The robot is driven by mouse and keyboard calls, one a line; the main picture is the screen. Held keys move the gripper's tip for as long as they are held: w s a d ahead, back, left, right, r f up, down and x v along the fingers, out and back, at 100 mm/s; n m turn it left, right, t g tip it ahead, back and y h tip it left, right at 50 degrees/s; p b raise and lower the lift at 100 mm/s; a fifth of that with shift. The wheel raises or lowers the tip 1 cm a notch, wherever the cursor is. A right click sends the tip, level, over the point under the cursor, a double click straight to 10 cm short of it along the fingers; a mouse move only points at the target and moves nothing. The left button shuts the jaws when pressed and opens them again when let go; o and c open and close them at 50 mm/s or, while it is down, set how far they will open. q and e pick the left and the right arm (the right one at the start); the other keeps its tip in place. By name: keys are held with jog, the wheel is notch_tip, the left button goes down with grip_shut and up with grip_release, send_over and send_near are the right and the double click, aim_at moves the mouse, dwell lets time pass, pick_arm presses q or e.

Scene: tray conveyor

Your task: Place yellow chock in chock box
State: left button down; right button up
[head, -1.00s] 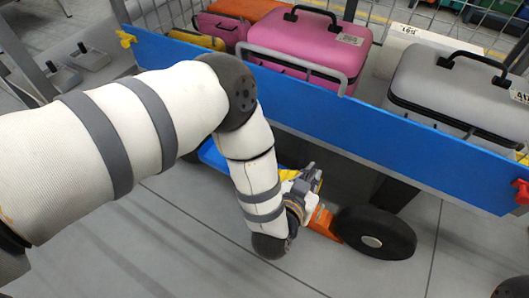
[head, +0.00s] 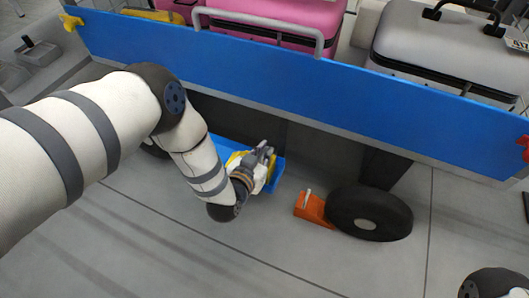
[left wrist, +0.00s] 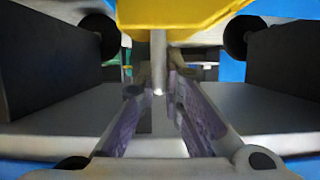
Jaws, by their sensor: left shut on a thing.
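My left gripper (head: 264,158) is shut on the handle of the yellow chock (head: 235,161). In the head view the gripper and my arm hide most of the chock. In the left wrist view the yellow chock (left wrist: 180,14) fills the top, and its thin grey handle runs down between the fingers (left wrist: 160,95). The blue chock box (head: 277,177) is on the floor beneath the cart side. The gripper and chock overlap it in the head view; I cannot tell their height above it. My right gripper is not in view.
An orange chock (head: 312,208) with a pale handle lies against the black cart wheel (head: 369,213). The cart's blue side board (head: 290,85) runs above, with pink (head: 270,40) and grey (head: 425,50) cases behind it. The grey floor in front is clear.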

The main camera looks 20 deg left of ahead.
pick_arm(q)
jog(key=shift+f, duration=0.1)
jog(key=c, duration=1.7)
grip_release()
